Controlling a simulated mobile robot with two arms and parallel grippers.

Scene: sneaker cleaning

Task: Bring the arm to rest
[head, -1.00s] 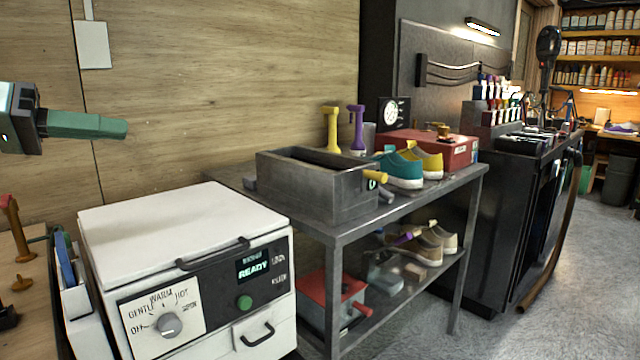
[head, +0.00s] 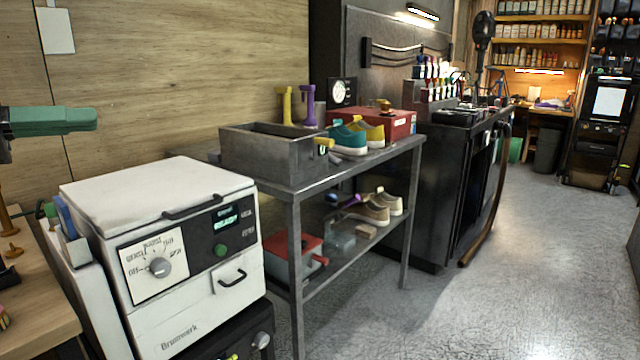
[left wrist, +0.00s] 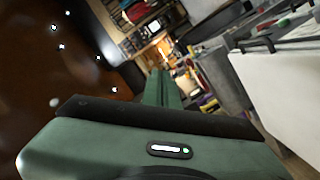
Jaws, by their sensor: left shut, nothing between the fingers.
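My left gripper (head: 88,119) has green fingers, held level in the air at the left edge of the head view, in front of the wooden wall. It is shut with nothing between the fingers. It is above and behind the left side of the white machine (head: 150,190), apart from it. In the left wrist view the green fingers (left wrist: 162,88) point away, together, with the room beyond them blurred. My right gripper is not in view.
A metal table (head: 340,172) holds a grey bin (head: 262,158), a teal shoe (head: 345,138), a yellow shoe (head: 371,132) and a red box (head: 400,122). Tan shoes (head: 372,211) are on its lower shelf. A wooden bench (head: 40,300) is at left. The floor at right is clear.

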